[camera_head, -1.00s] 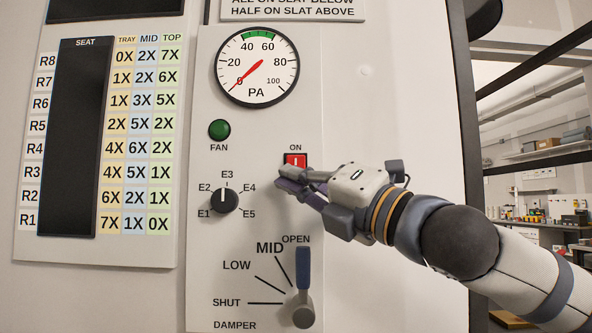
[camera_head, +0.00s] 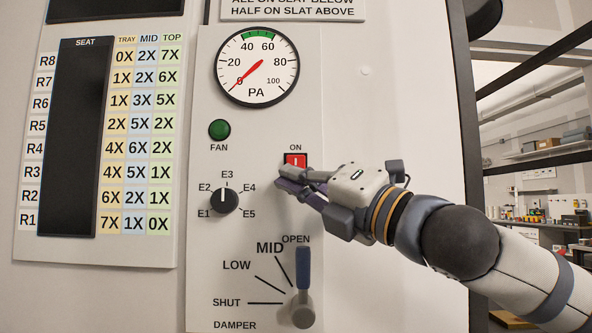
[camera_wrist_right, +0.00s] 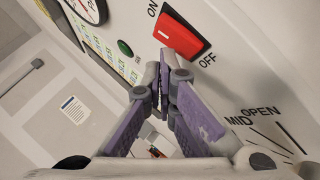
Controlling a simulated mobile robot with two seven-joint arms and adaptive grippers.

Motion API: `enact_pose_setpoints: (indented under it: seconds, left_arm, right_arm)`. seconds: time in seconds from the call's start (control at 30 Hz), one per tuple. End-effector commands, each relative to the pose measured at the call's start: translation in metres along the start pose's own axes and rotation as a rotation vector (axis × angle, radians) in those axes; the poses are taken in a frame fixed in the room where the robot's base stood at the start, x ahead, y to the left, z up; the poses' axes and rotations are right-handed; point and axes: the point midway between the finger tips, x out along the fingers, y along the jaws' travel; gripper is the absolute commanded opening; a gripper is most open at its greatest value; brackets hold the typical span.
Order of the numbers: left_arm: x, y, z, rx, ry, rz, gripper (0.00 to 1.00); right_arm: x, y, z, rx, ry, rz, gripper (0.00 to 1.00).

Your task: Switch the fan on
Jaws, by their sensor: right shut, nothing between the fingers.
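The red rocker switch (camera_head: 296,159) sits on the panel under the label ON. Its lower part is hidden behind my fingers. The wrist view shows the switch (camera_wrist_right: 182,36) between ON and OFF labels. My right gripper (camera_head: 284,178) is shut and empty, its fingertips at the switch's lower part. In the wrist view the fingertips (camera_wrist_right: 165,66) are close beside the switch's edge; I cannot tell whether they touch it. The green FAN lamp (camera_head: 219,130) looks dark, and the gauge (camera_head: 257,68) needle points near 0. My left gripper is not in view.
Below are a selector knob (camera_head: 224,200) near E3 and a damper lever (camera_head: 303,268) pointing up by OPEN, just under my right gripper. A seat chart (camera_head: 140,140) stands at left. A dark frame post (camera_head: 465,130) runs behind my right arm.

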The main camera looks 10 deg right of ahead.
Motion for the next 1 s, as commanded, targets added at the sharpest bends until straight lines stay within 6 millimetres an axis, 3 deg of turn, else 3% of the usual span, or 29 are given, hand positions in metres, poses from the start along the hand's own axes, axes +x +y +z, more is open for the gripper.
enact_pose_setpoints:
  seconds: [1.0]
  left_arm:
    - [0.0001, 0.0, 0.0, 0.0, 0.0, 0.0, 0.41]
  right_arm:
    - [0.0073, -0.0065, 0.0058, 0.001, -0.001, -0.003, 0.0]
